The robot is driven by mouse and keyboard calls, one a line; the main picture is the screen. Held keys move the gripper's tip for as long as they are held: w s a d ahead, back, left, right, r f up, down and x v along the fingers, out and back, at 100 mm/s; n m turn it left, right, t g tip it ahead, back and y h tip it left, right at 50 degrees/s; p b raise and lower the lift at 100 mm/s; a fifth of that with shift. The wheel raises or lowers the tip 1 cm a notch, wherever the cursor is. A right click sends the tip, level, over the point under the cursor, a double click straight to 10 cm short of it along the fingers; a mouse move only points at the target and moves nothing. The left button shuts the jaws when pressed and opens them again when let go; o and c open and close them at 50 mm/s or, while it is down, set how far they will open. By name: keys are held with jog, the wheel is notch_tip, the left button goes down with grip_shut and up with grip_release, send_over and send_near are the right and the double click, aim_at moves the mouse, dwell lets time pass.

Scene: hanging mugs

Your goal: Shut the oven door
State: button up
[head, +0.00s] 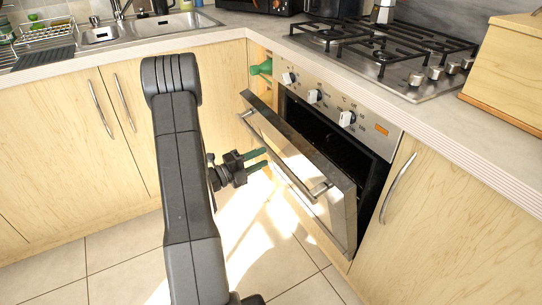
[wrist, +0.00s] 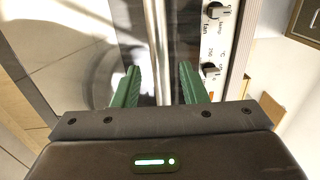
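The oven door (head: 312,190) is partly open, hinged at the bottom and tilted out from the oven. The dark oven interior (head: 330,135) shows above it. A silver bar handle (head: 285,160) runs along the door's upper front. My gripper (head: 266,158) is just in front of the door, close to the handle, with its green fingers pointing at it. In the wrist view my gripper (wrist: 158,70) has its fingers spread apart. A bright vertical bar (wrist: 160,45), likely the handle, appears in line with the gap; I cannot tell whether the fingers touch it.
Control knobs (head: 315,97) line the oven panel above the opening. A gas hob (head: 385,55) sits on the counter, with a wooden box (head: 505,65) at right. A green bottle (head: 262,67) lies in a niche left of the oven. The tiled floor (head: 110,260) is clear.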

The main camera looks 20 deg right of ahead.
aim_at(271, 153)
jog(key=shift+w+d+r+b, duration=0.1)
jog(key=shift+d+b, duration=0.05)
jog(key=shift+d, duration=1)
jog(key=shift+w+d+r+b, duration=0.1)
jog(key=shift+d+b, duration=0.05)
jog(key=shift+d, duration=1)
grip_shut()
